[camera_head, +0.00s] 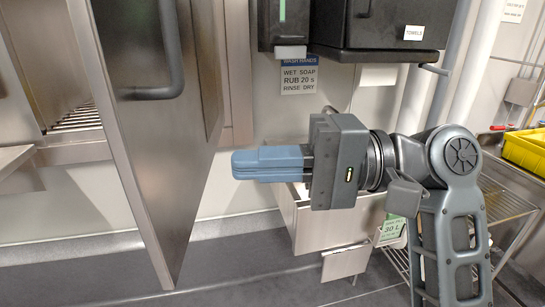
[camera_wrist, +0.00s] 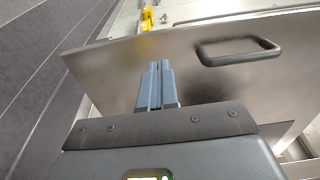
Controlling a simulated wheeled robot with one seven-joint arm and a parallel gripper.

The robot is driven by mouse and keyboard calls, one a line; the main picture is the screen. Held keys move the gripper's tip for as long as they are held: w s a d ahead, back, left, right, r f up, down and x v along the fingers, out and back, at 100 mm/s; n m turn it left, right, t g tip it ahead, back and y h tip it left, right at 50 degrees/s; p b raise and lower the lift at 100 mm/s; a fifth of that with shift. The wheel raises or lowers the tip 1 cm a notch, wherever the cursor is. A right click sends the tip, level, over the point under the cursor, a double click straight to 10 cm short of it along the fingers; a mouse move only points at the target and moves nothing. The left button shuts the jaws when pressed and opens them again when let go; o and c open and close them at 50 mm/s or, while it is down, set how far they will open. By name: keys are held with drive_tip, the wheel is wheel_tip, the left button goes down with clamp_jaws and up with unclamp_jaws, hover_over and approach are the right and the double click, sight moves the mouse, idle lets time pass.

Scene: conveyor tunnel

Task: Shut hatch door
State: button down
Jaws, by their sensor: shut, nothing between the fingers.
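The hatch door (camera_head: 165,130) is a tall steel panel standing open at the left of the head view, with a dark bar handle (camera_head: 160,75) near its top. Behind it on the left is the hatch opening (camera_head: 65,65) with a row of rollers inside. My gripper (camera_head: 240,163) is shut and empty, to the right of the door, pointing left at it. In the wrist view the fingers (camera_wrist: 158,68) are together in front of the door panel (camera_wrist: 110,65), with the handle (camera_wrist: 238,50) to their right. I cannot tell whether the fingertips touch the door.
Black dispensers (camera_head: 380,25) hang on the wall above my arm, beside a hand-washing sign (camera_head: 299,75). A steel bin (camera_head: 335,220) stands behind and below my gripper. A wire rack and yellow tray (camera_head: 525,149) are at the right.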

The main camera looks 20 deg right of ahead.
sight(140, 167)
drive_tip(key=x, duration=0.9)
drive_tip(key=shift+a+p, duration=0.3)
drive_tip(key=shift+a, duration=0.05)
drive_tip(key=shift+a, duration=0.1)
